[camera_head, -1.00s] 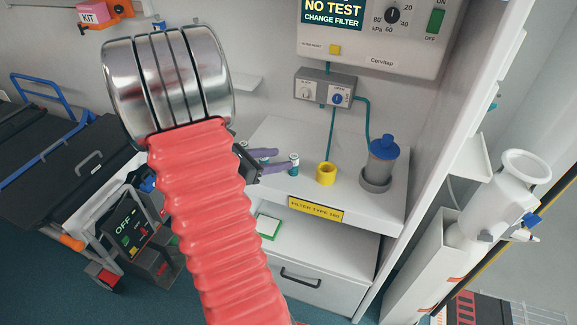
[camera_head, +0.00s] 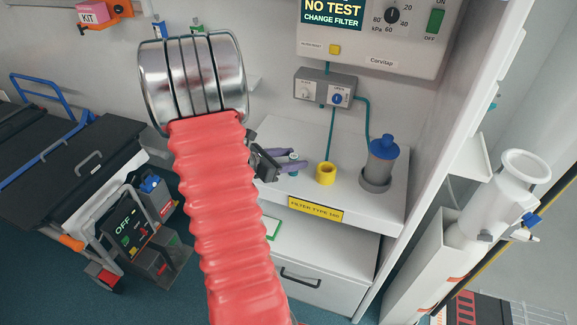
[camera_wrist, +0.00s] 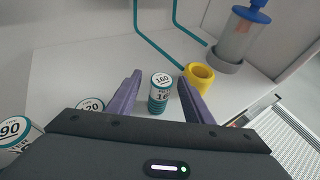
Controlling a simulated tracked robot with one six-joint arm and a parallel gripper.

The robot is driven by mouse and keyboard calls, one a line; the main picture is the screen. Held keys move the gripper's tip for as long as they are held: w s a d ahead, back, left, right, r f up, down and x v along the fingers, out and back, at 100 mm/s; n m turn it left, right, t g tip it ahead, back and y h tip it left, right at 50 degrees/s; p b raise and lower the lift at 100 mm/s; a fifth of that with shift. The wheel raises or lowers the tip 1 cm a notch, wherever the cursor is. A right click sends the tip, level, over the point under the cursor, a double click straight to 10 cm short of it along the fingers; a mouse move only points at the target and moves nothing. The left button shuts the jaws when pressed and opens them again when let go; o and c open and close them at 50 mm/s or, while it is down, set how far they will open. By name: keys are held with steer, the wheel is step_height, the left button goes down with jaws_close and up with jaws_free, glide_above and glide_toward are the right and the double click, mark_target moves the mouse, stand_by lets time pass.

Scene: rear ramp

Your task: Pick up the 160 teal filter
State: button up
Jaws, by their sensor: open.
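In the head view, my gripper (camera_head: 291,161) reaches over the shelf from the left, and the filter (camera_head: 294,156) shows only in part between the fingers.
A 120 filter (camera_wrist: 89,105) and a 90 filter (camera_wrist: 16,132) stand to the left. A yellow cup (camera_head: 325,174) stands close on the right, with a blue-capped canister (camera_head: 382,160) beyond it. A yellow label reading "FILTER TYPE 160" (camera_head: 315,208) is on the shelf's front edge.

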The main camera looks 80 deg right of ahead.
mark_target(293, 156)
steer(key=shift+s+d, duration=0.15)
steer(key=shift+d, duration=0.05)
steer(key=shift+c, duration=0.5)
steer(key=c, duration=1)
step_height(293, 156, up, 10)
steer(key=shift+f, duration=0.1)
stand_by(0.3)
stand_by(0.5)
